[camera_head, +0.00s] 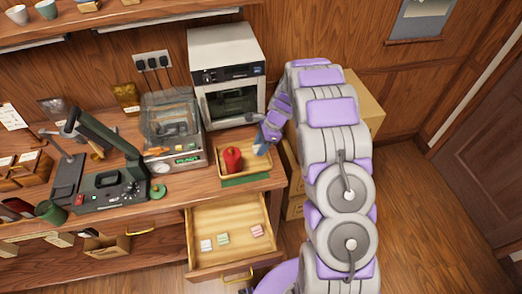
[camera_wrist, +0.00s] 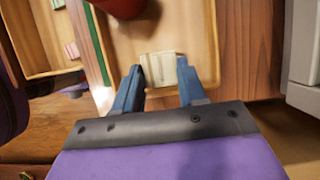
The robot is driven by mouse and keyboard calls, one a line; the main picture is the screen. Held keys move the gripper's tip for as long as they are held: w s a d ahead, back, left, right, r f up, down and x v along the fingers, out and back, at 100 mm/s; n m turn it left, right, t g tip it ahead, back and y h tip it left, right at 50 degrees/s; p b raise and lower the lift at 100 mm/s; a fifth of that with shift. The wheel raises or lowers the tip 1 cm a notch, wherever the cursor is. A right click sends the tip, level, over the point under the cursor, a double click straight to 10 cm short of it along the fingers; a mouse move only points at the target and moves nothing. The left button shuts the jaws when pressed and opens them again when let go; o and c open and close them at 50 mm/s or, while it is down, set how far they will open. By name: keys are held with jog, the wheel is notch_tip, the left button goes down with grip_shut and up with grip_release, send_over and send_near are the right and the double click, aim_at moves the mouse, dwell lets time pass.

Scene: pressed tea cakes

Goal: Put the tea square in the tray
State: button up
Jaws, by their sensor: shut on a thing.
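My gripper (camera_head: 264,140) is over the right part of the wooden tray (camera_head: 256,166) on the counter. In the wrist view, my gripper (camera_wrist: 160,74) has its blue fingers on either side of a cream tea square (camera_wrist: 160,64) and is shut on it. The square is within the outline of the tray (camera_wrist: 200,35); I cannot tell whether it touches the tray floor. In the head view the square is hidden or too small to make out by the fingers.
A red canister (camera_head: 233,159) stands in the tray, left of my gripper. An open drawer (camera_head: 205,223) below holds a white square (camera_head: 206,245), a green square (camera_head: 223,238) and a pink square (camera_head: 257,230). A white oven (camera_head: 227,62) stands behind the tray.

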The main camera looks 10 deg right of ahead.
jog(key=shift+a+f, duration=0.15)
jog(key=shift+a, duration=0.15)
jog(key=x, duration=0.3)
jog(key=shift+f+b, duration=0.1)
jog(key=shift+b, duration=0.3)
jog(key=shift+d+f, duration=0.2)
jog(key=shift+d, duration=0.6)
jog(key=o, duration=0.7)
jog(key=shift+o, duration=1.3)
jog(key=shift+a, duration=0.25)
jog(key=shift+o, duration=0.3)
jog(key=shift+a+r, duration=0.1)
jog(key=shift+a, duration=0.2)
jog(key=p+v, duration=0.2)
jog(key=v, duration=1)
